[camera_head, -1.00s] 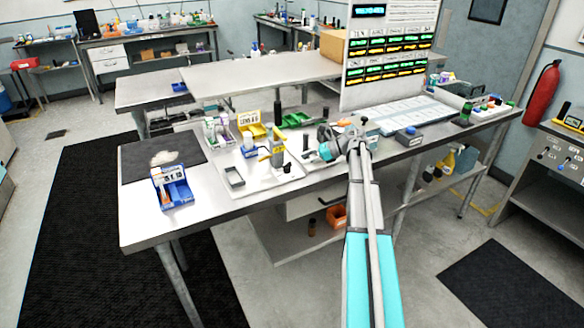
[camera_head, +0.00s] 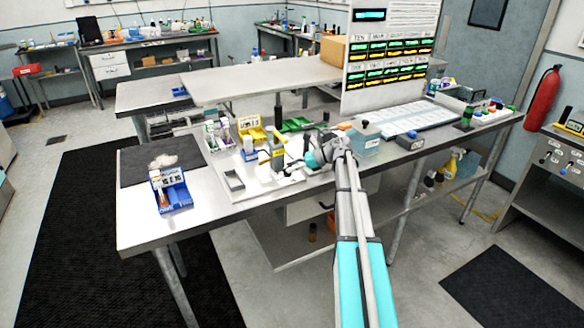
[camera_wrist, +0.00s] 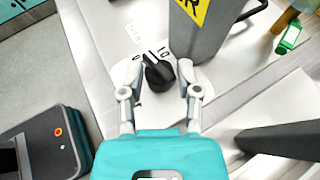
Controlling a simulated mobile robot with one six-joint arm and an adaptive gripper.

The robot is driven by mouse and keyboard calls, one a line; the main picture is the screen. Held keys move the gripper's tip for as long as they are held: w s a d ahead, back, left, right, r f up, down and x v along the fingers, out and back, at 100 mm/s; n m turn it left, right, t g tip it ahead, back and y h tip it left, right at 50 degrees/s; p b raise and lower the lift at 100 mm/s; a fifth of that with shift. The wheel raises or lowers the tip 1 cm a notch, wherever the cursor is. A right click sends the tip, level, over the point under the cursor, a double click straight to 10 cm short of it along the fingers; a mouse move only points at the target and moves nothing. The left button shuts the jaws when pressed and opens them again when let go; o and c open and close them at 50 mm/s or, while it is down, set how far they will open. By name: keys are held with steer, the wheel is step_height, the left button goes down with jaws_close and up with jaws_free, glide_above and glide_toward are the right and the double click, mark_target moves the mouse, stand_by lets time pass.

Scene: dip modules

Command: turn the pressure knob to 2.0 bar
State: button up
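The black pressure knob (camera_wrist: 158,73) sits on a white dial plate with printed numbers in the wrist view. Its narrow end points toward the upper left of the picture. A "0" and what looks like "1.0" show near it; the other marks are hidden or too small to read. My gripper (camera_wrist: 159,75) is open, with one finger on each side of the knob. The left finger looks apart from it; contact on the right is unclear. In the head view my gripper (camera_head: 312,158) is low over the bench, and the knob cannot be made out.
A grey block with a yellow warning label (camera_wrist: 205,25) stands close beside the right finger. A dark device with an orange button (camera_wrist: 48,148) lies at lower left. In the head view, a clear bluish container (camera_head: 366,142) stands right of my gripper and a blue bin (camera_head: 176,198) at left.

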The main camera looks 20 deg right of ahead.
jaws_close()
steer(key=shift+a, duration=0.1)
steer(key=shift+s, duration=0.15)
stand_by(0.8)
steer(key=shift+o, duration=2)
jaws_free()
